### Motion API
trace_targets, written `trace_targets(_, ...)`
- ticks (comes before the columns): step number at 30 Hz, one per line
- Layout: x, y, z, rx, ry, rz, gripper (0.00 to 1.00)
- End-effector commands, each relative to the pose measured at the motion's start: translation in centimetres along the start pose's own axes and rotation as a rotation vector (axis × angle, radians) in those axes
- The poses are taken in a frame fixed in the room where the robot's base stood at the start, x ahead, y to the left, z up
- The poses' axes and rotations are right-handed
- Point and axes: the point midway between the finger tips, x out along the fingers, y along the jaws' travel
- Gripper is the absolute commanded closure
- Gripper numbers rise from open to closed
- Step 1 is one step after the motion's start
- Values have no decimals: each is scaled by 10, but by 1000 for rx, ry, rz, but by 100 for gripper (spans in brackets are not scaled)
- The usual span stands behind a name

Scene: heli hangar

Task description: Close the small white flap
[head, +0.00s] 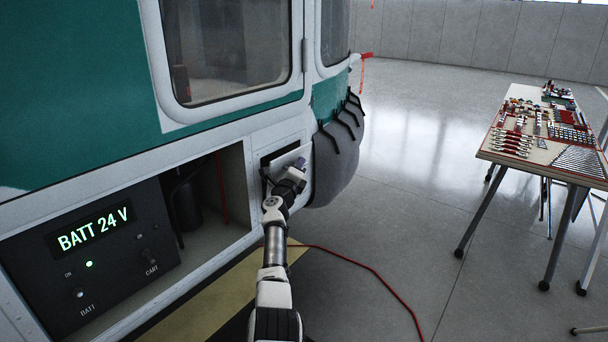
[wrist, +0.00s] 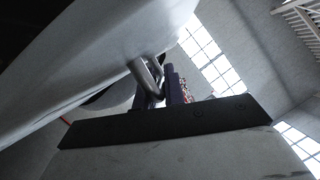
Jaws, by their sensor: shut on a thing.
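The small white flap (head: 288,157) stands partly open, tilted out from a dark opening low on the helicopter's side. In the wrist view the white panel (wrist: 115,45) fills the upper left, with a metal handle (wrist: 146,76) on it. My gripper (head: 300,164) is at the flap's outer side, its dark fingers (wrist: 163,86) shut on the handle. The exact grip is partly hidden by the fingers and the wrist's dark plate.
Left of the flap is an open bay with a battery panel (head: 90,255) reading "BATT 24 V". A red cable (head: 375,272) crosses the floor. A tool table (head: 545,155) stands at right, with clear floor between.

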Motion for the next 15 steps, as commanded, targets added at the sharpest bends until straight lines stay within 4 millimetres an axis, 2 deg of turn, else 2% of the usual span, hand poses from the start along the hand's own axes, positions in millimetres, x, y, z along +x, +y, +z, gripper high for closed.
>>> trace_targets(6, 4, 0, 8, -52, 0, 20, 100)
trace_targets(15, 5, 1, 10, -67, 0, 26, 100)
